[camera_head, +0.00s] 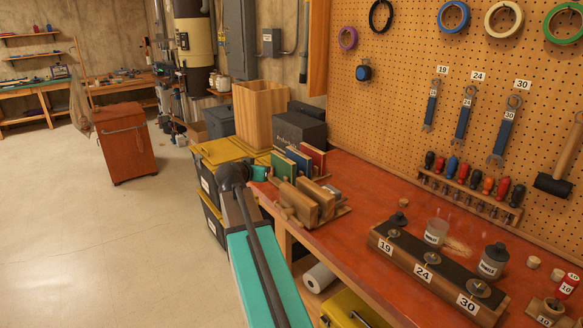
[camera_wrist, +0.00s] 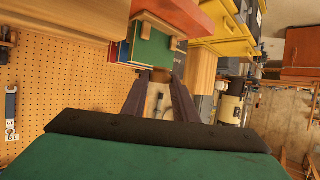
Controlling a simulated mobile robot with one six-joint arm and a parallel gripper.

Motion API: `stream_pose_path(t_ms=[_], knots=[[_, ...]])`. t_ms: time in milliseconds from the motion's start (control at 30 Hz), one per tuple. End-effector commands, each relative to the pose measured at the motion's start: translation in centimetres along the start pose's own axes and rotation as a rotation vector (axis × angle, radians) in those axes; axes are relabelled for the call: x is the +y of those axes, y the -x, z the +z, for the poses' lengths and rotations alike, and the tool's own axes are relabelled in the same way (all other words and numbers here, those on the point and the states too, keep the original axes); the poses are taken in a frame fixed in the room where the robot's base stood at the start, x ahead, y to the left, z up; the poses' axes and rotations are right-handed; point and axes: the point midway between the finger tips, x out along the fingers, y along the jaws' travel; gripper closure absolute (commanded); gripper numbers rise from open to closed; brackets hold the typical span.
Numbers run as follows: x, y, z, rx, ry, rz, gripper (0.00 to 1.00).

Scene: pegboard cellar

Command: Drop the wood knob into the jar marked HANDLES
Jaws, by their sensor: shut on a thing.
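My gripper (camera_wrist: 161,88) shows in the wrist view, its two dark fingers shut on a small brown thing (camera_wrist: 160,76) at the tips, which looks like the wood knob; its shape is unclear. In the head view my arm reaches over the bench's left end, and the fingers and knob cannot be made out there. Two labelled jars stand on the bench at the right, far from my gripper. One jar (camera_head: 436,233) is pale and looks open. The other jar (camera_head: 492,262) has a dark top. Their labels are too small to read surely.
The red bench (camera_head: 375,205) carries a wooden rack (camera_head: 305,205), upright books (camera_head: 299,160) and a block (camera_head: 425,272) marked 19, 24 and 30. A dark lid-like piece (camera_head: 398,219) lies near the pale jar. A tall wooden box (camera_head: 258,112) and yellow-lidded bins (camera_head: 222,151) stand beyond.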

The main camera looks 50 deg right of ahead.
Motion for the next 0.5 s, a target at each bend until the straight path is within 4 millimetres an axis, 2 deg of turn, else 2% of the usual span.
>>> stream_pose_path(t_ms=[33, 100, 267, 500], knots=[[-1.9, 1.0, 0.8, 0.0, 0.013, -0.033, 0.94], [-4.2, 2.3, 1.6, -0.002, 0.031, -0.074, 0.94], [-9.2, 5.5, 3.6, -0.003, 0.073, -0.172, 0.94], [-16.1, 11.0, 6.7, -0.006, 0.138, -0.325, 0.94]])
